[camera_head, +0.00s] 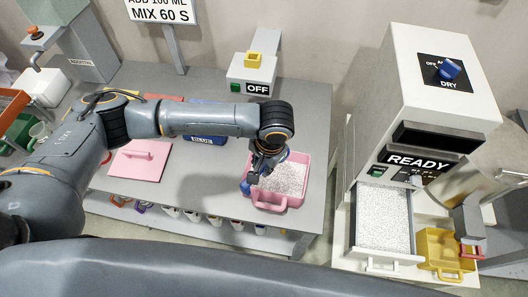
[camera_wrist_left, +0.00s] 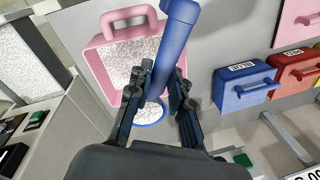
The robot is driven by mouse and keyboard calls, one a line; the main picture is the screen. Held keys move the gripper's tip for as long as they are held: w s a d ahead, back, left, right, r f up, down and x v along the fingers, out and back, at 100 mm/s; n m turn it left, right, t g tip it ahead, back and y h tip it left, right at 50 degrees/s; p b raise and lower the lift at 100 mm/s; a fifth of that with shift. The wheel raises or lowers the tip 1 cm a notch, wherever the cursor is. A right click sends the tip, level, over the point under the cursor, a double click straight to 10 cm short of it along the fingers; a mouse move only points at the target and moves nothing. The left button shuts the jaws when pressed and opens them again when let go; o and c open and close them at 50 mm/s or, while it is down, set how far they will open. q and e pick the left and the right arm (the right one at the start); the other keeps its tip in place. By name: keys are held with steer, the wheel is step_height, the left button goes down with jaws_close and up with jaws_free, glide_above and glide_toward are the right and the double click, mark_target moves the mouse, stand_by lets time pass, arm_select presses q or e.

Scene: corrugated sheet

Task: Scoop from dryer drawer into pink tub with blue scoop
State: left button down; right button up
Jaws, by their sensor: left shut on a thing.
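In the left wrist view the scoop's handle (camera_wrist_left: 180,18) rises between the fingers of my left gripper (camera_wrist_left: 162,88). Its bowl holds white granules and overlaps the tub's edge in that view; its height above the tub cannot be told. The pink tub (camera_head: 268,206) stands on the grey table with white granules inside; it also shows in the left wrist view (camera_wrist_left: 95,50). The dryer drawer (camera_head: 383,256) is pulled out and full of white granules. My right gripper is not in view.
The white dryer (camera_head: 448,100) stands at the right, its panel reading READY. A yellow container (camera_head: 440,244) sits beside the drawer. A blue bin (camera_wrist_left: 245,88) and a pink lid-like plate (camera_head: 142,158) are left of the tub in the head view. A gap separates table and dryer.

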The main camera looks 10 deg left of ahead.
arm_select(q)
steer(key=shift+w+a+f+g+h+b, duration=0.15)
steer(key=shift+a+f+g+h+b, duration=0.5)
steer(key=shift+b, duration=0.55)
steer(key=a+f+g+h+b, duration=0.1)
steer(key=g+h+b, duration=0.1)
steer(key=h+b, duration=0.1)
steer(key=w+a+f+n+g+h+b, duration=0.1)
steer(key=g+h+b, duration=0.1)
steer(key=h+b, duration=0.1)
steer(key=w+a+f+n+g+h+b, duration=0.1)
steer(key=g+h+b, duration=0.2)
steer(key=h, duration=0.2)
steer(key=shift+w+a, duration=0.1)
steer(key=shift+w, duration=0.1)
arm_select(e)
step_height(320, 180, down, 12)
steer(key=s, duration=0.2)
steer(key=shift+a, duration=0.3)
arm_select(q)
steer(key=shift+r, duration=0.1)
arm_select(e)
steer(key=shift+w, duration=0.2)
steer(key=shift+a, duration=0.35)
